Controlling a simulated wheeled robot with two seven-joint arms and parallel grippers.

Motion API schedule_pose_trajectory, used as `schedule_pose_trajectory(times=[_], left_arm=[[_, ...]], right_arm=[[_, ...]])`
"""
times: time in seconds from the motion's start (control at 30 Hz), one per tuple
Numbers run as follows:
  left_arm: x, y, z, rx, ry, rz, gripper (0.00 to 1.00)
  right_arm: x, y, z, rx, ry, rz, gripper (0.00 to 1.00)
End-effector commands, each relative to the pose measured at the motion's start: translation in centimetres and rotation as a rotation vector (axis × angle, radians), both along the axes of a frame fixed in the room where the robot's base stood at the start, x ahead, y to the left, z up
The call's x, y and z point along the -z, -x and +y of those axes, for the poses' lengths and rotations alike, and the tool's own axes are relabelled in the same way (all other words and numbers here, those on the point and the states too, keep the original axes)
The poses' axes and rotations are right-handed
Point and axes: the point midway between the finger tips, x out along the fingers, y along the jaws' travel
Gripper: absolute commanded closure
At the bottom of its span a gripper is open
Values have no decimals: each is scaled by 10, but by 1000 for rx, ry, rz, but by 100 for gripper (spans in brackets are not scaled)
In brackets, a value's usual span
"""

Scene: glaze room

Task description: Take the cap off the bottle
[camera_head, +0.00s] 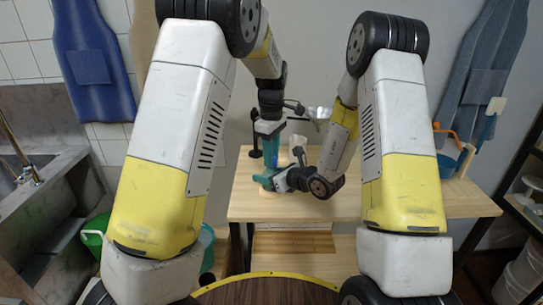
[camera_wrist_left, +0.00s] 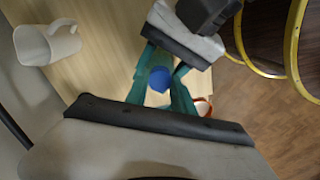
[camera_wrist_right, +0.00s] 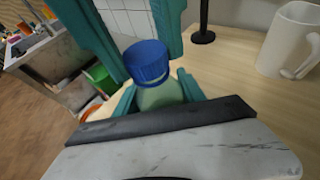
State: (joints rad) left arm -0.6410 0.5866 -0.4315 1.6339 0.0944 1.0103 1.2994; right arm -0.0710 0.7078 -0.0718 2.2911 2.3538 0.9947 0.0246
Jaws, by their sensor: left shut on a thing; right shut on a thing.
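The bottle (camera_wrist_right: 160,97) is pale green and stands upright, with a ribbed blue cap (camera_wrist_right: 147,62) on top. The cap also shows from above in the left wrist view (camera_wrist_left: 160,79). My left gripper (camera_head: 272,160) comes down from above, its teal fingers shut on the cap from both sides. My right gripper (camera_head: 266,182) reaches in from the right, low over the table, its fingers shut on the bottle's body below the cap. In the head view the grippers hide most of the bottle. A thin pale band shows just below the cap's rim.
The wooden table (camera_head: 350,206) has free room to the right of the grippers. A white mug (camera_wrist_right: 288,40) and a black stand (camera_wrist_right: 203,35) are close behind. A blue pot (camera_head: 446,166) stands at the right.

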Motion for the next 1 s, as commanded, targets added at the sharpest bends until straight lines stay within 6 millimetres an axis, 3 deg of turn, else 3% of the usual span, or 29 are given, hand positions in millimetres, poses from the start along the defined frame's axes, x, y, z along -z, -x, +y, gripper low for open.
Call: schedule_pose_trajectory(times=[0.1,0.3,1.0], left_arm=[[0,-1,0,-255,-2,-3,100],[-1,-1,0,-504,0,-2,100],[-2,-1,0,-495,0,-3,100]], right_arm=[[0,1,0,-1,0,0,100],[0,1,0,-1,0,0,100],[0,0,0,0,0,0,100]])
